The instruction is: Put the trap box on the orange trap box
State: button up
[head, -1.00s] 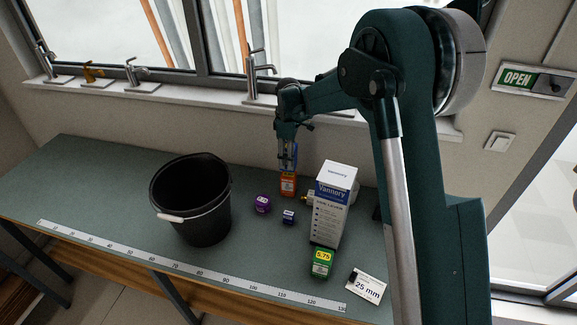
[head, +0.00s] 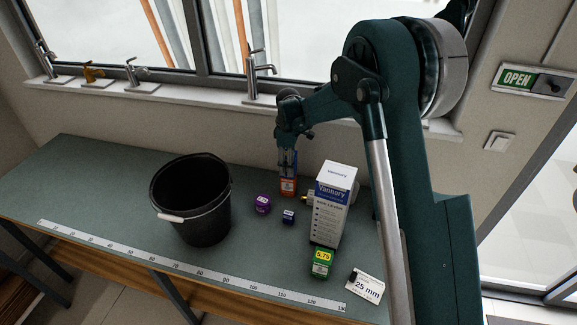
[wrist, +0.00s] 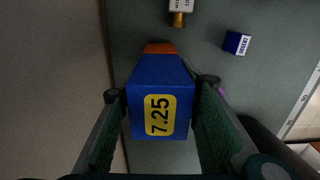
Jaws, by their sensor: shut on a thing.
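The blue trap box (wrist: 160,85), with a yellow 7.25 label, fills the middle of the wrist view. My gripper (head: 288,172) is shut on it, one finger on each side. The orange trap box (head: 289,188) stands upright on the bench near the wall, directly below my gripper. In the wrist view, a strip of the orange trap box (wrist: 159,48) shows past the far end of the blue one. In the head view my fingers mostly cover the blue box. I cannot tell whether the two boxes touch.
A tall white box (head: 330,207) and a brass fitting (head: 304,199) stand just right of the orange box. A purple item (head: 263,204) and a small dark blue box (head: 288,216) lie in front. A black bucket (head: 192,210) is left; a green box (head: 321,262) is nearer the front edge.

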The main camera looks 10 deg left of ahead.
jog(key=shift+f, duration=0.1)
jog(key=o, duration=1)
notch_tip(320, 180, up, 12)
jog(key=shift+r+b, duration=0.1)
jog(key=shift+b, duration=0.2)
dwell(0.7)
jog(key=shift+r, duration=0.1)
